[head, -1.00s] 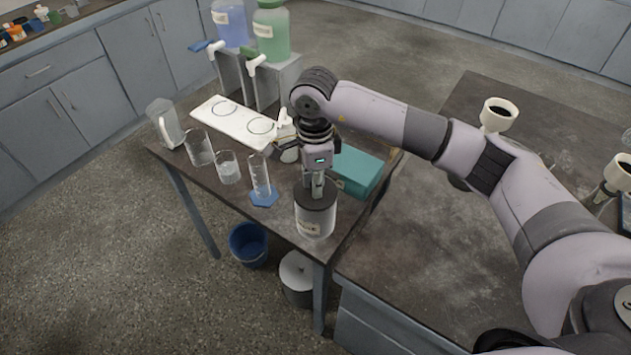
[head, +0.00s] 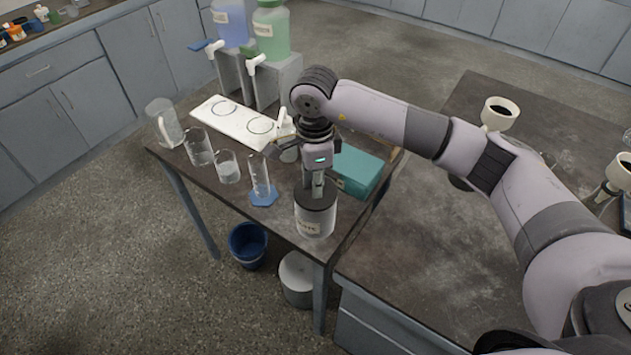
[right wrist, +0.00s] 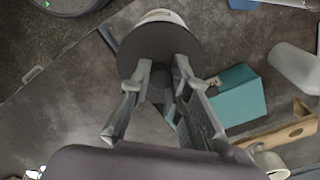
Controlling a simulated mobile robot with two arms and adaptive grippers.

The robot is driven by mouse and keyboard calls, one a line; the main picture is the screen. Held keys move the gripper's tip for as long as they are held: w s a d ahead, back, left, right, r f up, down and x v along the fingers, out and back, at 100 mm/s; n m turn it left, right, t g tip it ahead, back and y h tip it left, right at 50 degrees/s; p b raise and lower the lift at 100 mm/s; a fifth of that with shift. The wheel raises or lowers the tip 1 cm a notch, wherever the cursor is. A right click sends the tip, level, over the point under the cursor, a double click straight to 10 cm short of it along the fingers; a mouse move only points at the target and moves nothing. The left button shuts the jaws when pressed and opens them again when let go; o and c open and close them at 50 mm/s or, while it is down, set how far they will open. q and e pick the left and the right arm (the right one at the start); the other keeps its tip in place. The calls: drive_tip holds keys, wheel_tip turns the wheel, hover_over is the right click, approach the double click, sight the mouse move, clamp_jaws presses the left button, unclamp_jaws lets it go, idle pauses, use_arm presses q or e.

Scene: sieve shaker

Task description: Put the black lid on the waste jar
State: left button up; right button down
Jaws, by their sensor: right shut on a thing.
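The waste jar (head: 314,220) is a clear jar with a pale label at the front corner of the small dark table. The black lid (head: 316,198) covers the jar's mouth and looks level; whether it is fully seated I cannot tell. My right gripper (head: 317,188) comes down from above and is shut on the lid's top, most likely at its knob. In the right wrist view the lid (right wrist: 160,45) is a dark disc between the fingers, with a bit of the jar's pale rim or wall (right wrist: 162,16) showing beyond it. My left gripper is not in view.
A teal box (head: 357,170) stands right behind the jar. A glass cylinder on a blue base (head: 263,197) and a beaker (head: 228,168) stand to its left. A white tray (head: 225,113) and dispensers (head: 272,35) are behind. A blue bucket (head: 248,244) is on the floor.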

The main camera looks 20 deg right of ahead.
drive_tip(key=shift+b, duration=0.35)
idle(0.8)
drive_tip(key=c, duration=1.4)
unclamp_jaws()
drive_tip(key=shift+r, duration=0.1)
drive_tip(key=shift+r+p, duration=1.55)
drive_tip(key=shift+r, duration=1.4)
drive_tip(key=shift+f, duration=0.1)
